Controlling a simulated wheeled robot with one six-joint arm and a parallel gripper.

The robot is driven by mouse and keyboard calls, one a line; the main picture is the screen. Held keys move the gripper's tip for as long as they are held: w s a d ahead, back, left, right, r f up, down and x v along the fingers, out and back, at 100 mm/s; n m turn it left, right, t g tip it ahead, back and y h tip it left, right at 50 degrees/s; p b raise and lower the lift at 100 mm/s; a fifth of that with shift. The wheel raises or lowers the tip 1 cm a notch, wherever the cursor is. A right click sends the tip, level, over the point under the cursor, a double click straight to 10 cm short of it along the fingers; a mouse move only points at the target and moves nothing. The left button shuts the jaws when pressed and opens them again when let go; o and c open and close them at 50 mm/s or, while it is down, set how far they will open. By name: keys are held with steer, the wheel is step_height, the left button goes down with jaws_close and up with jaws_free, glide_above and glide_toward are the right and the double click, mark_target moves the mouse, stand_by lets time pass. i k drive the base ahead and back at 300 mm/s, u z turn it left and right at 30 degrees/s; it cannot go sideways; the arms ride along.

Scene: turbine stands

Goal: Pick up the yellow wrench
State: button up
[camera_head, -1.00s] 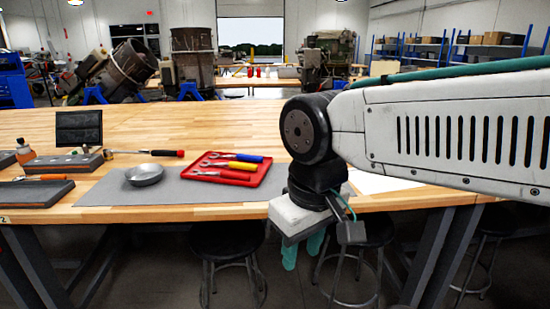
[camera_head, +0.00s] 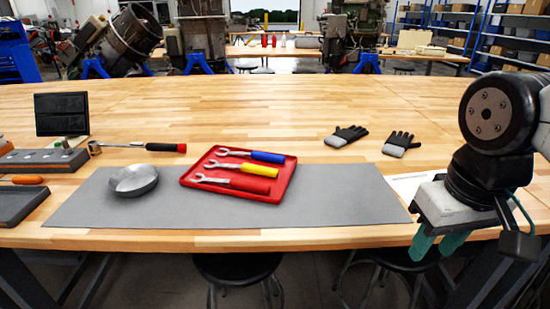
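The yellow wrench (camera_head: 260,168) has a yellow handle and a metal head pointing left. It lies in a red tray (camera_head: 285,185) on a grey mat, between a blue-handled wrench (camera_head: 268,156) and a red-handled wrench (camera_head: 250,185). My gripper (camera_head: 437,246) hangs at the right, past the table's front edge in the picture. It points down, well right of the tray and apart from it. Its two teal fingers look apart, with nothing seen between them.
A metal bowl (camera_head: 133,181) stands on the grey mat (camera_head: 340,205), left of the tray. A red-and-black-handled tool (camera_head: 165,147) lies behind it. Two gloves (camera_head: 346,136) (camera_head: 400,144) lie at the right rear. The table (camera_head: 250,105) behind the tray is clear. Stools (camera_head: 238,268) stand below.

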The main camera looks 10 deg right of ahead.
mark_target(246, 167)
steer(key=u, duration=0.1)
steer(key=i, duration=0.95)
steer(key=u, duration=0.5)
